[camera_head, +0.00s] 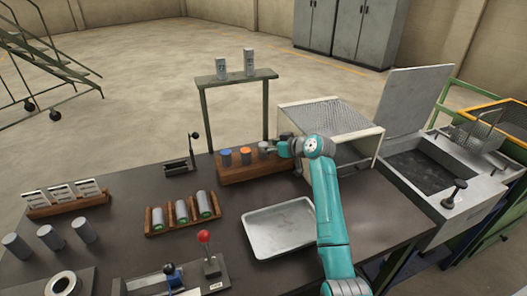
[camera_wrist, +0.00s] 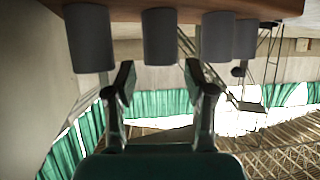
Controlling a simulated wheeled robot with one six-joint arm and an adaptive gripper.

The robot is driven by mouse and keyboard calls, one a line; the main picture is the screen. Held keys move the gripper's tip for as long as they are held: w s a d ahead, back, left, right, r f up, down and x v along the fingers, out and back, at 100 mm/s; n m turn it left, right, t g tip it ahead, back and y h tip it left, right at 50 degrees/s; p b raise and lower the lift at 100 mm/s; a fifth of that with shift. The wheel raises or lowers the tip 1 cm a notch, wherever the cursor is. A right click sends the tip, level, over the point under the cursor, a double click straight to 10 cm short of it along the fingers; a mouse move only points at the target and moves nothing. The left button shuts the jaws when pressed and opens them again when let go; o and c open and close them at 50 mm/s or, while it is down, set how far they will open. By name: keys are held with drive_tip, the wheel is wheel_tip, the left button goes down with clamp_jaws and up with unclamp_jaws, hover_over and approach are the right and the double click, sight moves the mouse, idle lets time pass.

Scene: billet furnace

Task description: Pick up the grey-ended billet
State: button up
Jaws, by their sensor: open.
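The grey-ended billet (camera_head: 264,149) stands upright in a wooden rack (camera_head: 238,176) in the head view, right of the orange-ended billet (camera_head: 246,156) and the blue-ended billet (camera_head: 226,158). My gripper (camera_head: 277,148) is close beside its right side. In the wrist view, which looks upside down, my gripper (camera_wrist: 158,75) is open and empty. A grey cylinder (camera_wrist: 160,36) is ahead between the fingertips, with other cylinders at either side. Their coloured ends are hidden there, so I cannot tell which billet is which. Part of the rack behind my gripper is hidden.
A metal tray (camera_head: 280,228) lies in front of the rack. A mesh-topped box (camera_head: 330,117) stands to the right behind my arm. Another rack (camera_head: 183,216) of billets is at the left front.

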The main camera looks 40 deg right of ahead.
sight(263, 144)
drive_tip(key=x, duration=0.4)
drive_tip(key=shift+w+a, duration=0.1)
drive_tip(key=shift+w, duration=0.05)
clamp_jaws()
drive_tip(key=shift+r, duration=0.15)
drive_tip(key=shift+r, duration=0.1)
